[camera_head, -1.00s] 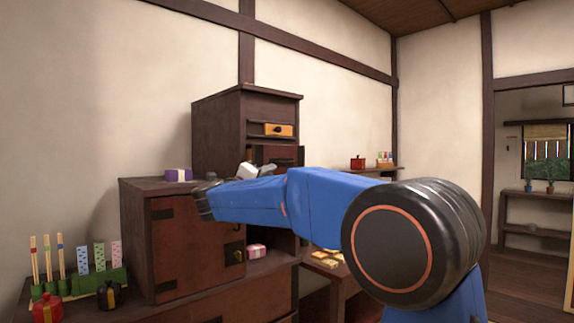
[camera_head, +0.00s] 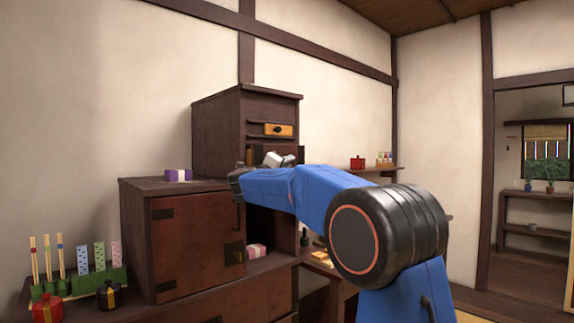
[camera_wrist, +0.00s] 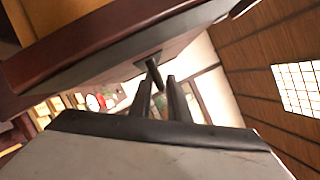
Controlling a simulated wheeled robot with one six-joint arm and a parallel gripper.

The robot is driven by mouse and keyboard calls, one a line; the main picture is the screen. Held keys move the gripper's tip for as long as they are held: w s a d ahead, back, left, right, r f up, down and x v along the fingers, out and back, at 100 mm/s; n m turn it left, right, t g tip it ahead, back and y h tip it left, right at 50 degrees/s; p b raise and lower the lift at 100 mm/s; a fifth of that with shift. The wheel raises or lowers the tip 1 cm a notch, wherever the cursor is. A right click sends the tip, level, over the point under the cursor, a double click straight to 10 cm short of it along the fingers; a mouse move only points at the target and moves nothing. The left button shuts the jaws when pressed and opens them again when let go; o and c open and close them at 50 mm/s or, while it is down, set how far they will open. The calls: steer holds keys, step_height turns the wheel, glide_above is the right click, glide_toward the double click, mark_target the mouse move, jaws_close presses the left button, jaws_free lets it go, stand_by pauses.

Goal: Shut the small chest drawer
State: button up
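My gripper (camera_head: 283,159) is below the drawer, in front of the chest, partly hidden by my wrist. Orange wood (camera_wrist: 65,14) shows at upper left there.
A low cabinet with a dark red door (camera_head: 195,240) stands left of my arm, with a purple box (camera_head: 178,175) on top. A pink box (camera_head: 256,251) sits in the opening beside it. A wall shelf (camera_head: 350,168) holds a red pot (camera_head: 357,163).

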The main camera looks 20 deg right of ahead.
jaws_close()
steer(key=w, duration=0.1)
steer(key=w+a, duration=0.1)
steer(key=w, duration=0.1)
steer(key=shift+w+a+r, duration=0.1)
steer(key=shift+w+a, duration=0.1)
steer(key=shift+w, duration=0.1)
jaws_free()
steer(key=shift+w, duration=0.1)
steer(key=shift+a, duration=0.15)
steer(key=v, duration=1.7)
steer(key=shift+f, duration=0.25)
